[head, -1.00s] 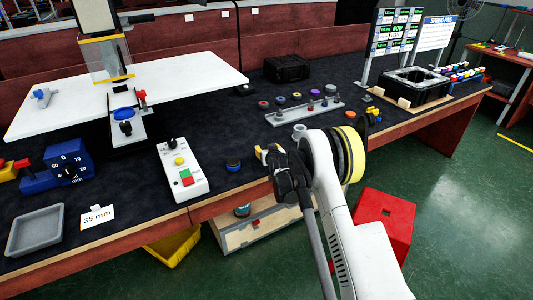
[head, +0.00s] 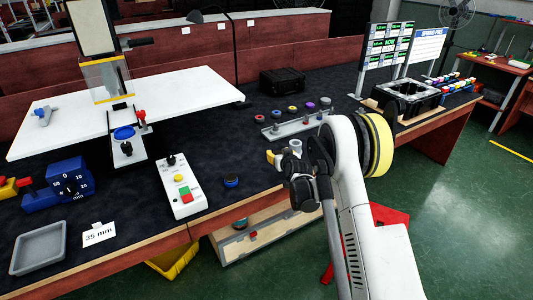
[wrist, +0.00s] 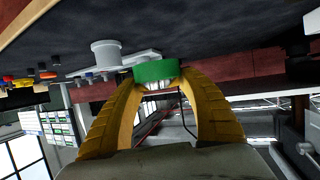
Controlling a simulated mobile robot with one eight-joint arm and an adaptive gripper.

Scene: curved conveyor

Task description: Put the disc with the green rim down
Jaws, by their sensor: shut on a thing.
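The disc with the green rim (wrist: 157,72) sits between the tips of the two yellow fingers in the wrist view. My gripper (wrist: 157,84) is shut on it. In the head view my gripper (head: 273,158) is near the front edge of the dark bench top (head: 245,155). The disc cannot be made out there; the gripper and wrist likely hide it. In the wrist view the dark bench surface is close beside the disc, but I cannot tell whether they touch.
A grey cylinder (head: 296,146) stands close by the gripper. A grey rack (head: 290,124) and several coloured discs lie behind it. A blue-topped disc (head: 231,180) and a control box (head: 182,188) are to the left. Dark bench between is clear.

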